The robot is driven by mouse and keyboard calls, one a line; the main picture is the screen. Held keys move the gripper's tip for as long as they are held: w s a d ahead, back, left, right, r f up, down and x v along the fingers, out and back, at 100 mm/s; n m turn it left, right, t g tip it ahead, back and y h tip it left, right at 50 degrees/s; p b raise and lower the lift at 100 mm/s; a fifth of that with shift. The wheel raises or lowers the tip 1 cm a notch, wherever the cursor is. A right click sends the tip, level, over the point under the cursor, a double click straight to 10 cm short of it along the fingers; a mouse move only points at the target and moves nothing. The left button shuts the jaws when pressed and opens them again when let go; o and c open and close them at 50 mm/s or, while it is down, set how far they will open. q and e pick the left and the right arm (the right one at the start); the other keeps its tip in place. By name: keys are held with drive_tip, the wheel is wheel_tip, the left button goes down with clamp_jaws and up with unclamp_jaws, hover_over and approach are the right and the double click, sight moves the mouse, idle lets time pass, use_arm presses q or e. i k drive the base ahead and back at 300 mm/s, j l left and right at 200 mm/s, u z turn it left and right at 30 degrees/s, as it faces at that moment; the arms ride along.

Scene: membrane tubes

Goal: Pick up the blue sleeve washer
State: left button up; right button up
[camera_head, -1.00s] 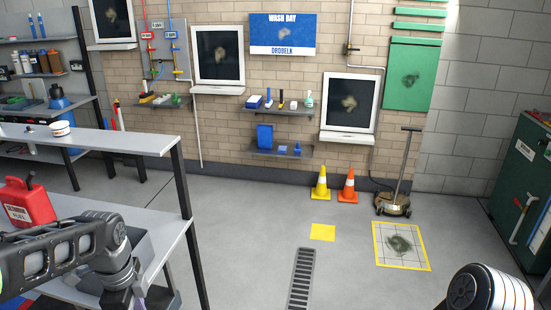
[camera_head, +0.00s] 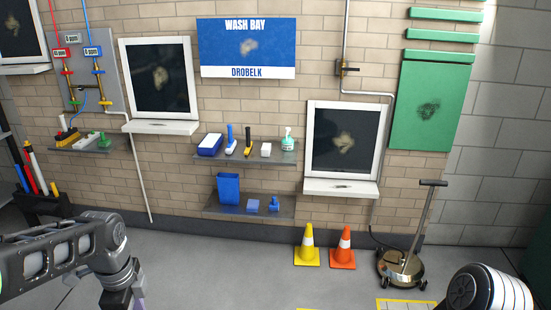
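A blue and white item (camera_head: 210,145) lies at the left end of the upper wall shelf, and a slim blue and white tool (camera_head: 230,140) stands beside it. I cannot tell for sure which of these is the blue sleeve washer. Only a white rounded link of my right arm shows at the bottom right; that gripper is out of view. Both arms are well apart from the shelves.
The upper shelf (camera_head: 280,158) also holds a yellow-black tool (camera_head: 248,141), white block (camera_head: 266,149) and spray bottle (camera_head: 288,140). Below are a blue bin (camera_head: 228,188) and small blue items. Yellow (camera_head: 307,248) and orange (camera_head: 343,250) cones and a round floor cleaner (camera_head: 402,268) stand on the floor.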

sight(232, 146)
drive_tip(key=i, duration=0.75)
drive_tip(key=i+j, duration=0.1)
drive_tip(key=i, duration=0.65)
drive_tip(key=i+z, duration=0.1)
drive_tip(key=i, duration=0.65)
drive_tip(key=i+j, duration=0.1)
drive_tip(key=i, duration=0.65)
drive_tip(key=i+j+z, duration=0.1)
drive_tip(key=i, duration=0.65)
drive_tip(key=j, duration=0.15)
